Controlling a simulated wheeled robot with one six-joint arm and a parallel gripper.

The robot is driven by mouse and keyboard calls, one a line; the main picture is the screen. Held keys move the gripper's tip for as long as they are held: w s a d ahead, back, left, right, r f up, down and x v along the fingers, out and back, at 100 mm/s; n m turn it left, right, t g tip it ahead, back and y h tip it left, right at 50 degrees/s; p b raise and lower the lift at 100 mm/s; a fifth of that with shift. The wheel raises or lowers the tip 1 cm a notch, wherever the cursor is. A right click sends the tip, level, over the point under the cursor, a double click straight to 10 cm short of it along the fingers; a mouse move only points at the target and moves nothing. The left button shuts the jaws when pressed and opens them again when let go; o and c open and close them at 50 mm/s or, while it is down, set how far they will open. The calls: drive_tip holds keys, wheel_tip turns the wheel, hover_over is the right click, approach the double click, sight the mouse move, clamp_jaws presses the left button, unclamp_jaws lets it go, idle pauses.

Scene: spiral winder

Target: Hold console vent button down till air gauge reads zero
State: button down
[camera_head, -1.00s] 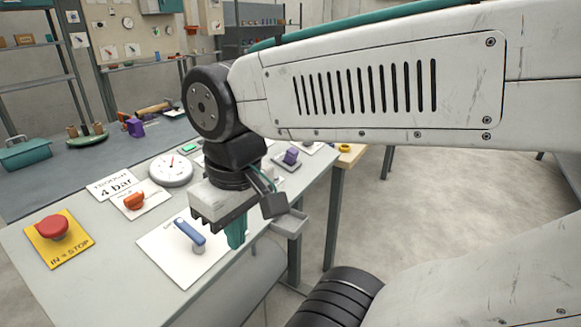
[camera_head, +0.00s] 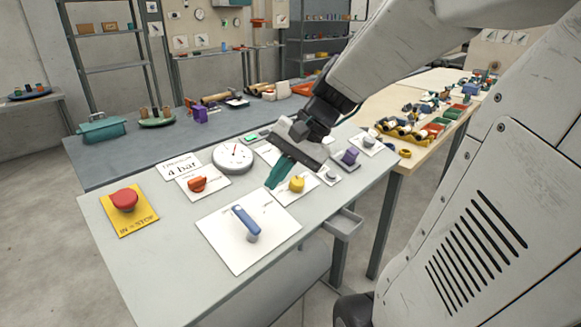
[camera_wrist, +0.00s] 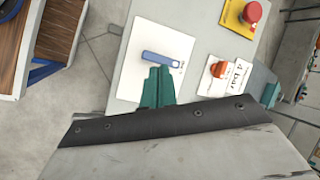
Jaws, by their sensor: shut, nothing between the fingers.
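The air gauge (camera_head: 220,160) is a round white dial at the back of the console; its red needle stands roughly upright, and the scale is too small to read. A yellow knob (camera_head: 297,184), a small grey button (camera_head: 331,175) and a purple control (camera_head: 350,156) sit to its right on white plates. I cannot read which is the vent button. My gripper (camera_head: 276,177) is shut and empty, its teal fingers above the console just left of the yellow knob. The fingers also show in the wrist view (camera_wrist: 158,86), touching nothing that I can make out.
A blue lever (camera_head: 243,220) stands on a white plate in front. A red stop button (camera_head: 125,198) and an orange knob (camera_head: 197,184) are at left, by a "4 bar" card (camera_head: 181,166). A workbench (camera_head: 385,165) with bins stands at right.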

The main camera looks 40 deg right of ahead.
drive_tip(key=w+d+m+t, duration=0.4)
drive_tip(key=w+d+m, duration=0.15)
drive_tip(key=d, duration=0.55)
drive_tip(key=m+t+h, duration=0.3)
drive_tip(key=m+t, duration=0.2)
drive_tip(key=m, duration=0.3)
hover_over(331, 175)
drive_tip(key=s+d, duration=0.2)
drive_tip(key=s, duration=0.3)
wheel_tip(331, 175, down, 3)
drive_tip(key=shift+w+a+f, duration=0.1)
drive_tip(key=shift+w+f, duration=0.05)
drive_tip(key=shift+f, duration=0.15)
drive_tip(key=shift+w+a+f, duration=0.1)
drive_tip(key=shift+w+f, duration=0.35)
drive_tip(key=shift+f, duration=0.9)
drive_tip(key=shift+w+a+f, duration=0.1)
drive_tip(key=shift+w+f, duration=0.35)
drive_tip(key=shift+f, duration=0.9)
drive_tip(key=shift+w+f, duration=0.45)
drive_tip(key=shift+f, duration=0.9)
drive_tip(key=shift+f, duration=0.1)
drive_tip(key=shift+w+f, duration=0.15)
drive_tip(key=shift+f, duration=0.15)
drive_tip(key=shift+w+f, duration=0.1)
drive_tip(key=shift+f, duration=0.3)
